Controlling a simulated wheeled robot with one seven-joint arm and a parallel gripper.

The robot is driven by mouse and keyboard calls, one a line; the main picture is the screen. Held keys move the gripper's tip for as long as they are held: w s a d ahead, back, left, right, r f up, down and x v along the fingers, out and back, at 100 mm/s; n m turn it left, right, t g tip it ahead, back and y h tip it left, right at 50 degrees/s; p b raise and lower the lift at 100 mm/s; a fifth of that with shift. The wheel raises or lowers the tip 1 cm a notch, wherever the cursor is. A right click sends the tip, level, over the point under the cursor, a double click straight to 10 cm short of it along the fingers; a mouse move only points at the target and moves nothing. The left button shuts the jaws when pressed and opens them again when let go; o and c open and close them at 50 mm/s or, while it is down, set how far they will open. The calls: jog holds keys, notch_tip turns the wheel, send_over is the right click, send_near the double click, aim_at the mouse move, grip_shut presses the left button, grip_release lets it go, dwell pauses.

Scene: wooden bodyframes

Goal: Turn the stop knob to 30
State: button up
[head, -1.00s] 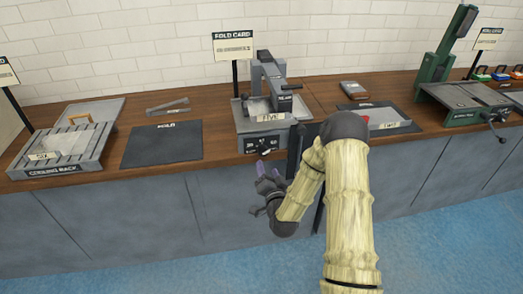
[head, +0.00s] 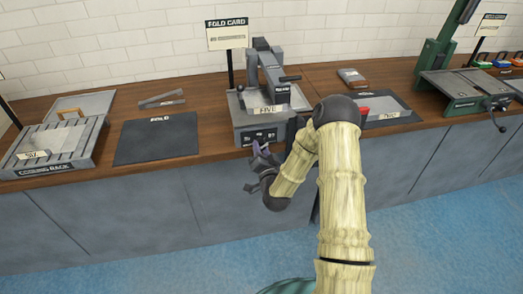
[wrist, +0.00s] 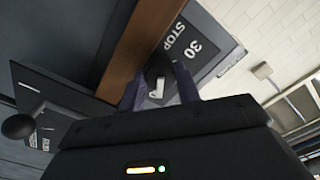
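The stop knob (wrist: 158,68) is a dark round knob with a white mark on it, on a dark panel lettered STOP and 30 in the wrist view. The panel (head: 258,137) is on the front of the grey press (head: 245,117) labelled FIVE in the head view. My gripper (wrist: 159,90) has purple fingers set apart, one on each side of the knob in the picture. I cannot tell whether they touch it. In the head view my gripper (head: 261,150) is just below the panel, and the knob is hard to make out.
The wooden counter (head: 215,95) holds a dark mat (head: 156,142) and a cooling rack (head: 52,150) on the left. A tray labelled TWO (head: 395,107) and a green machine (head: 437,62) stand on the right. Blue floor (head: 430,225) is open before the cabinets.

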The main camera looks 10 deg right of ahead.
jog(key=shift+f+n+b, duration=0.15)
jog(key=shift+n+b, duration=0.2)
jog(key=shift+n, duration=0.05)
jog(key=shift+c, duration=0.3)
jog(key=n+b, duration=0.4)
jog(key=n, duration=0.1)
jog(key=n+b, duration=0.4)
jog(key=n, duration=0.2)
jog(key=shift+d+f, duration=0.15)
jog(key=n+b, duration=0.4)
jog(key=n, duration=0.2)
jog(key=shift+n, duration=0.4)
jog(key=n, duration=0.1)
jog(key=n+b, duration=0.1)
jog(key=n, duration=0.1)
jog(key=n+b, duration=0.1)
jog(key=n, duration=0.1)
jog(key=shift+d+r, duration=0.1)
jog(key=shift+r, duration=0.15)
jog(key=shift+n, duration=0.3)
jog(key=o, duration=1)
